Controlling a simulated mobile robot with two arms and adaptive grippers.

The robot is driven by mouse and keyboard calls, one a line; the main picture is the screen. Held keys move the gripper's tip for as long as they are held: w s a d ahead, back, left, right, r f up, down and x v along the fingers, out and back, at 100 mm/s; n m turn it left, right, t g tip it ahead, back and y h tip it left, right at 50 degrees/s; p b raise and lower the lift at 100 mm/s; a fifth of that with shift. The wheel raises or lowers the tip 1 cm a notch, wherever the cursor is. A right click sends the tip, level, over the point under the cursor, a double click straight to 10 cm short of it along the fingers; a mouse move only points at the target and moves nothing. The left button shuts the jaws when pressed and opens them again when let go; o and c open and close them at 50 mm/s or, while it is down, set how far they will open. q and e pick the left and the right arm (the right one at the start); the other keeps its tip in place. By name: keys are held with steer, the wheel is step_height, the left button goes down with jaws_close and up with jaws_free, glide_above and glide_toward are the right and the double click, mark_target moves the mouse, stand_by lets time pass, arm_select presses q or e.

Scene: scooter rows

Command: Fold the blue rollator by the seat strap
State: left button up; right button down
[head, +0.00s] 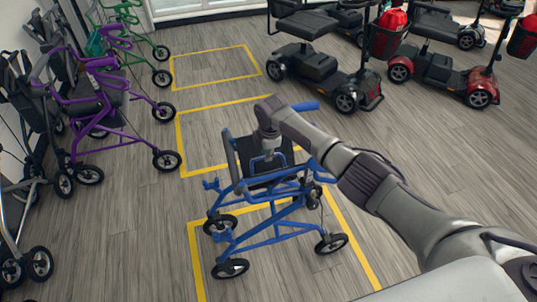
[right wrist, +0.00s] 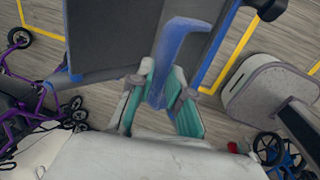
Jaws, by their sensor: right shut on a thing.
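The blue rollator (head: 285,233) stands on its wheels on the wooden floor, inside or across a yellow outline in the lower middle of the head view. Its black seat (head: 249,150) is partly hidden by my right arm. My right gripper (head: 268,157) is down at the seat. In the right wrist view, the teal-padded fingers (right wrist: 168,98) are shut on the blue seat strap (right wrist: 181,40), which rises in a loop from between them beside the dark seat (right wrist: 115,35). My left gripper is not in view.
A purple rollator (head: 110,95), a green one (head: 130,38) and dark walkers (head: 25,100) line the left side. Mobility scooters (head: 320,70) with red items stand at upper right. Yellow-outlined floor bays (head: 215,82) behind the blue rollator are empty.

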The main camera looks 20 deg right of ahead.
steer(key=c, duration=1.5)
jaws_free()
steer(key=shift+d+f, duration=0.1)
steer(key=shift+f, duration=0.15)
steer(key=shift+o, duration=1.4)
steer(key=shift+w+f, duration=0.2)
steer(key=shift+w, duration=0.05)
steer(key=shift+o, duration=0.7)
steer(key=shift+w+f, duration=0.35)
steer(key=shift+w, duration=0.15)
steer(key=shift+s+r, duration=0.4)
steer(key=shift+r, duration=0.2)
steer(key=v, duration=1.1)
steer(key=shift+w, duration=0.25)
